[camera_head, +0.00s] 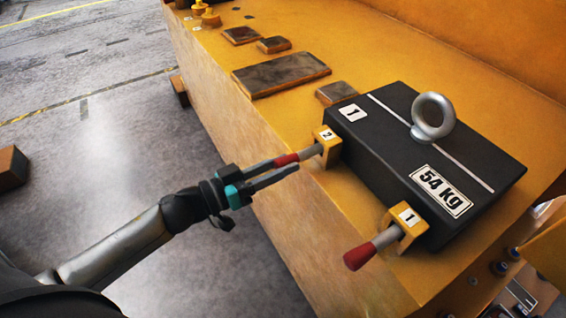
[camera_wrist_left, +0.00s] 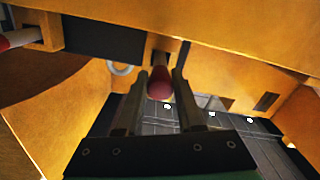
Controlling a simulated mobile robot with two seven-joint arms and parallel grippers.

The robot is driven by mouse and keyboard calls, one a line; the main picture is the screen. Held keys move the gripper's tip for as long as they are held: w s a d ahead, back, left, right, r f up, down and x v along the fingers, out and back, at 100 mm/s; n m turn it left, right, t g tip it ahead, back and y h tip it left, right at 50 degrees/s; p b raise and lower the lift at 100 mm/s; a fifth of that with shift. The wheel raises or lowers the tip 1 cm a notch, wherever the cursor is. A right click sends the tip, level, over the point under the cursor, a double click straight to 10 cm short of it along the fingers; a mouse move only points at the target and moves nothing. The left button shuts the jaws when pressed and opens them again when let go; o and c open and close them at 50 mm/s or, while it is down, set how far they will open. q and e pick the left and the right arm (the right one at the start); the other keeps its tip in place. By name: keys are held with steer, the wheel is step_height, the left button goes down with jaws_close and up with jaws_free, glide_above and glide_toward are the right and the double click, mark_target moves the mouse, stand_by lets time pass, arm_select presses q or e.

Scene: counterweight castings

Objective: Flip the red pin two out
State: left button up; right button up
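The black 54 kg casting (camera_head: 385,150) sits on the yellow bed with an eye ring on top. Pin two (camera_head: 286,159) has a red tip and grey shaft and sticks out of the yellow block marked 2 (camera_head: 326,148). My left gripper (camera_head: 287,166) is at this pin, its fingers apart, one on either side of the red tip. In the left wrist view the red tip (camera_wrist_left: 160,84) shows between the fingers (camera_wrist_left: 161,100). Whether either finger touches it I cannot tell. My right gripper is not in view.
Pin one (camera_head: 361,256) sticks out of the block marked 1 (camera_head: 405,229), nearer the front. Several flat dark plates, including a large one (camera_head: 281,74), lie on the bed at the back. Open floor (camera_head: 130,130) lies to the left.

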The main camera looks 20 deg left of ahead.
arm_select(q)
steer(key=o, duration=0.3)
steer(key=shift+s+a, duration=0.2)
steer(key=shift+o, duration=0.7)
steer(key=shift+w+d, duration=0.1)
steer(key=p+v, duration=0.1)
steer(key=v, duration=1.4)
steer(key=shift+p, duration=0.3)
